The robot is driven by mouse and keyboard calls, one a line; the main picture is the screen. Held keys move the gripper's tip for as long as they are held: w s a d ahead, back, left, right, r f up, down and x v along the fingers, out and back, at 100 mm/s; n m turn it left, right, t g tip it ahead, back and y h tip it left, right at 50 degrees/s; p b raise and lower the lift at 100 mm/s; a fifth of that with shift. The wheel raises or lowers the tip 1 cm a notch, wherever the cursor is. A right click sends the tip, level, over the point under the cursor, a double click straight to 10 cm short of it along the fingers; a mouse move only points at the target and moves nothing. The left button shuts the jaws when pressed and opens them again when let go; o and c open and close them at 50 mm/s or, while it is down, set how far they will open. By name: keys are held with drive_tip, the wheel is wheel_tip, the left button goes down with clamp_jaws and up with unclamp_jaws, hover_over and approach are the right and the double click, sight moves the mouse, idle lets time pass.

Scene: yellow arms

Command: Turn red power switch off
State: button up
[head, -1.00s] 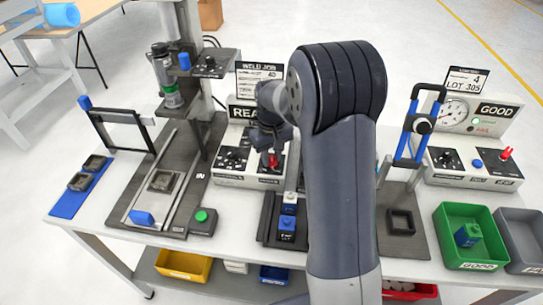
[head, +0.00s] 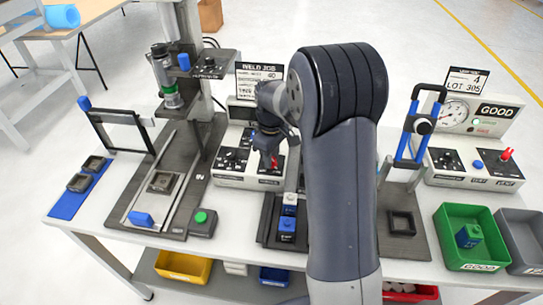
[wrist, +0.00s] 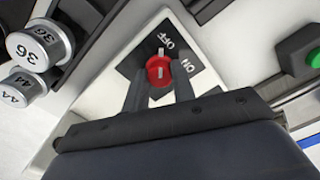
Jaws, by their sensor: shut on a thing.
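The red power switch (wrist: 158,70) is a round red knob on a black plate marked OFF and ON in the wrist view. A white mark on it runs roughly up and down in the picture, its upper end near the OFF label. My gripper (wrist: 160,88) is shut on the knob, one finger on each side. In the head view the red knob (head: 275,162) shows small beside my gripper (head: 267,157), on the right part of the white weld control box (head: 225,180). The box's display (head: 238,113) is dark, partly hidden by my arm.
A welding stand (head: 205,145) is left of my arm.

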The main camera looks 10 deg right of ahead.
drive_tip(key=o, duration=1)
drive_tip(key=shift+r, duration=0.1)
wheel_tip(320, 180, up, 11)
drive_tip(key=shift+b, duration=0.4)
drive_tip(key=shift+f, duration=0.2)
wheel_tip(320, 180, down, 11)
drive_tip(key=shift+r+p, duration=0.15)
drive_tip(key=shift+p, duration=0.25)
